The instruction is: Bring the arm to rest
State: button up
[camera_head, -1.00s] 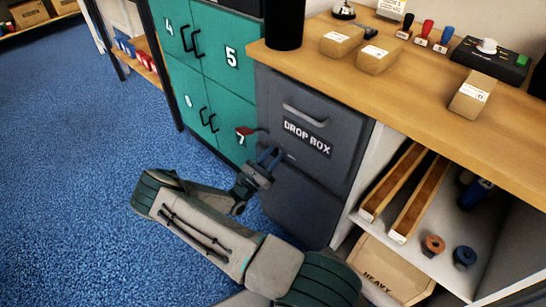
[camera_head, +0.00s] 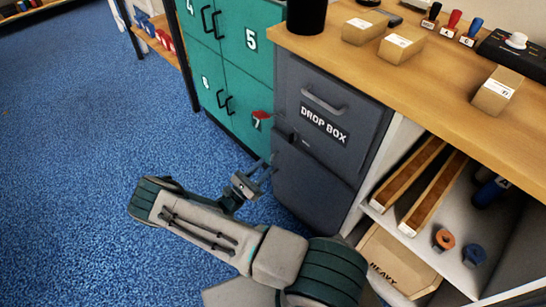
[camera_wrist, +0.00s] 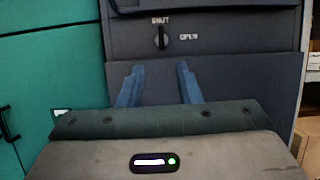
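My gripper (camera_head: 262,172) is at the end of my bent arm, low over the blue floor and just left of the grey drop box (camera_head: 312,184). In the wrist view my gripper (camera_wrist: 158,84) shows two blue fingers standing apart with nothing between them. Beyond them is the drop box front (camera_wrist: 240,65) with a dark knob (camera_wrist: 161,38). The knob has a label reading SHUT above it and another label, hard to read, to its right. The fingers look clear of the box front.
Green lockers (camera_head: 238,85) stand left of the drop box; a red part (camera_head: 262,116) sticks out at locker 7. A wooden counter (camera_head: 440,85) with small cartons is above. A shelf with long trays (camera_head: 433,196) is at right. Blue floor (camera_head: 90,120) is open at left.

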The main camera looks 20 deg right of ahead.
jog(key=shift+s+a+f, duration=0.2)
jog(key=shift+a+f, duration=0.05)
jog(key=shift+a, duration=0.3)
jog(key=s+a+r+m+g+y+p, duration=0.1)
jog(key=s+r+m+y+p, duration=0.5)
jog(key=r, duration=1.1)
jog(key=s+a+r+m+g+y+p, duration=0.1)
jog(key=s+r+m+y+p, duration=0.6)
jog(key=r, duration=1.1)
jog(key=s+a+r+m+g+y+p, duration=0.2)
jog(key=s+r+m+y+p, duration=0.5)
jog(key=r, duration=1.1)
jog(key=shift+s+m+g+y, duration=0.25)
jog(key=shift+m+g+y, duration=0.3)
jog(key=shift+m, duration=0.65)
